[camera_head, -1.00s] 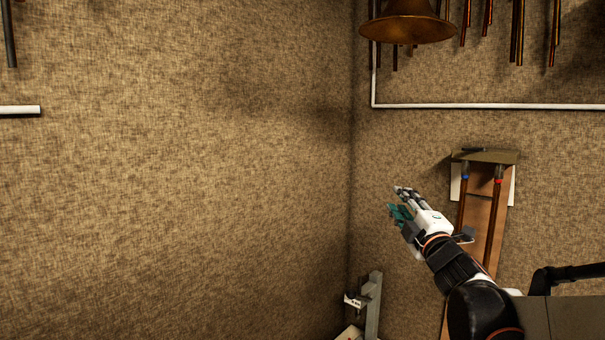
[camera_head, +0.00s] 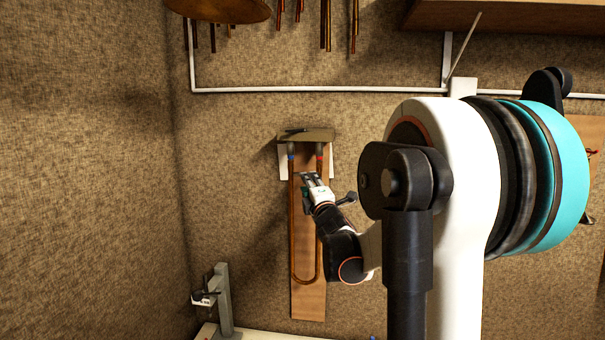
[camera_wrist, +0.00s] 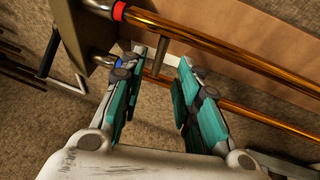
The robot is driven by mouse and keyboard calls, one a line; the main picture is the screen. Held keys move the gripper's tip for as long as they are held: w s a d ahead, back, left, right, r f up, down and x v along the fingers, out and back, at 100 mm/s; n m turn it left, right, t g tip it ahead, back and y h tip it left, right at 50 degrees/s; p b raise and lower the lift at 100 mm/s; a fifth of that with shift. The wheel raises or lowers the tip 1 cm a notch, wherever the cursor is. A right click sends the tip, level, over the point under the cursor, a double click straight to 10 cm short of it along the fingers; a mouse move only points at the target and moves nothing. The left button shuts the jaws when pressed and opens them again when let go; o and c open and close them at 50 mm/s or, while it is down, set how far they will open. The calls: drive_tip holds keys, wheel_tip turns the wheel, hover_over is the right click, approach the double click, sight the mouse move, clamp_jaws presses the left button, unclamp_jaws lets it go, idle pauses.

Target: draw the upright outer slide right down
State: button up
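The upright outer slide (camera_head: 292,225) hangs against a wooden board, with two brass tubes joined by a bend at the bottom. Blue and red bands mark the tops of its tubes under a dark bracket (camera_head: 306,135). My gripper (camera_head: 309,177) is in front of the upper part of the slide. In the wrist view my gripper (camera_wrist: 160,60) is open, with teal fingers apart. A short cross brace (camera_wrist: 159,56) between the tubes shows in the gap between the fingers. I cannot tell how deep it sits there. The red-banded tube (camera_wrist: 220,53) runs beyond the fingertips.
A wall rail (camera_head: 300,89) runs above the bracket, with brass tubes (camera_head: 327,25) and a horn bell (camera_head: 220,9) higher up. A grey stand (camera_head: 223,300) is at the lower left. The wall left of the slide is clear.

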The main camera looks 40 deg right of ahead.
drive_tip(key=p+x, duration=0.1)
drive_tip(key=x, duration=0.6)
drive_tip(key=shift+c, duration=0.2)
clamp_jaws()
